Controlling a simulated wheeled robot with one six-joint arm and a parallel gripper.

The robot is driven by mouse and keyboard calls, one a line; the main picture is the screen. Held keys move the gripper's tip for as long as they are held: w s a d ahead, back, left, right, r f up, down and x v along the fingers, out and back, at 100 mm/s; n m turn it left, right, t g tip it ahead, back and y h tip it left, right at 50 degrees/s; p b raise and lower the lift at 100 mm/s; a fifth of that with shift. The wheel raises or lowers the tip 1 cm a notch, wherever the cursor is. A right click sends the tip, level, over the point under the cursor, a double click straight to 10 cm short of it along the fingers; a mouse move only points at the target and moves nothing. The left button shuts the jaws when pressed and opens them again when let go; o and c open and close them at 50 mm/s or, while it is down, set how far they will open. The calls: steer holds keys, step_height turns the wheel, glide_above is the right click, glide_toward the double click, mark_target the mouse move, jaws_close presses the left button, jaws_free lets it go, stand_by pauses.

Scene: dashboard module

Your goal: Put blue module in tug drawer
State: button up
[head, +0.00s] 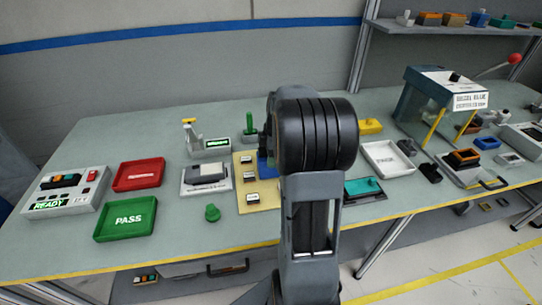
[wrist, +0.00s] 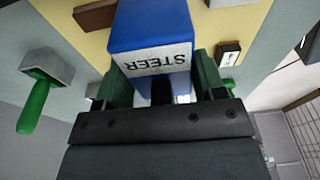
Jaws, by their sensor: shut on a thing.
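The blue module (wrist: 150,28) has a white face reading STEER, upside down in the wrist view. My gripper (wrist: 158,80) is shut on it, with a green finger on each side. In the head view my arm hides most of it; a bit of blue (head: 263,166) shows left of the arm, over the yellow board (head: 241,200). I cannot tell whether the module is lifted clear of the board. A drawer front with a dark handle (head: 227,269) sits under the table's front edge; no tug label is readable.
Red tray (head: 139,174), green PASS tray (head: 126,219) and READY box (head: 62,194) stand at left. A white tray (head: 387,159) and teal block (head: 364,188) lie right of my arm. A green-handled part (wrist: 40,90) stands near the gripper.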

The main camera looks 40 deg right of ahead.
steer(key=shift+f, duration=0.25)
steer(key=shift+f, duration=0.15)
steer(key=o, duration=1.2)
